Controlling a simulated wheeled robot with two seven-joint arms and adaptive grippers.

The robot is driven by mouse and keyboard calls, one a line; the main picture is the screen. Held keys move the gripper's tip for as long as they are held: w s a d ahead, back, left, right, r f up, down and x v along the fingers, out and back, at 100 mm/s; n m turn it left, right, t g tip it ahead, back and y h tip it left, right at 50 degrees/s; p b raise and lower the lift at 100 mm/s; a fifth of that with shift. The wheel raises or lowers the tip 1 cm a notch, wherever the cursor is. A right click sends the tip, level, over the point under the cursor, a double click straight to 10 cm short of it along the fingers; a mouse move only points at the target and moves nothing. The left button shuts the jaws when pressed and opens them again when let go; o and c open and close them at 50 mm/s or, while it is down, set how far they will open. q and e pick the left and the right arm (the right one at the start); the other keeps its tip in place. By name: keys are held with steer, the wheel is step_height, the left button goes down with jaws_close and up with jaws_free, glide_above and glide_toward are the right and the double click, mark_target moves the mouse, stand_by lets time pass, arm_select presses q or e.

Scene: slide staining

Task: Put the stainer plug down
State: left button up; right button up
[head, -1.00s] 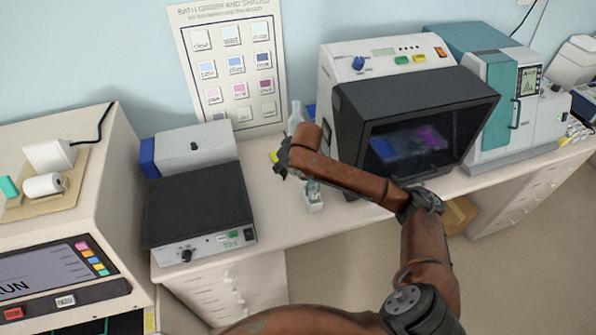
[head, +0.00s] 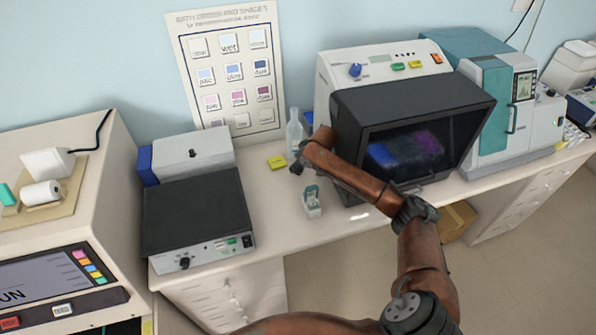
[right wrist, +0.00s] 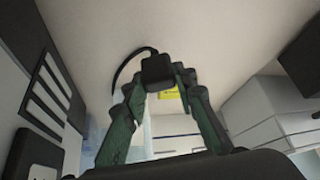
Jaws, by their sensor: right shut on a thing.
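The stainer plug (right wrist: 158,70) is a black block with a thin black cord curving off to the left in the right wrist view. My right gripper (right wrist: 160,82) is shut on it, with a greenish finger on each side. In the head view my right gripper (head: 297,166) shows small and dark at the end of the brown arm, over the bench between the black-topped box and the dark-hooded machine. The plug cannot be made out there. My left gripper is not in view.
A yellow block (head: 277,162) lies on the bench (head: 272,205) left of my gripper. A clear bottle (head: 294,134) stands behind, and a small glass jar (head: 312,200) in front. The dark-hooded machine (head: 345,100) is close on the right, the black-topped box (head: 196,212) on the left.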

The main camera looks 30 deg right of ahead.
mark_target(300, 170)
step_height(300, 170, down, 3)
steer(key=shift+r, duration=0.2)
steer(key=shift+f, duration=0.1)
steer(key=shift+f, duration=0.5)
steer(key=o, duration=1.2)
steer(key=shift+c, duration=0.2)
steer(key=shift+r, duration=0.1)
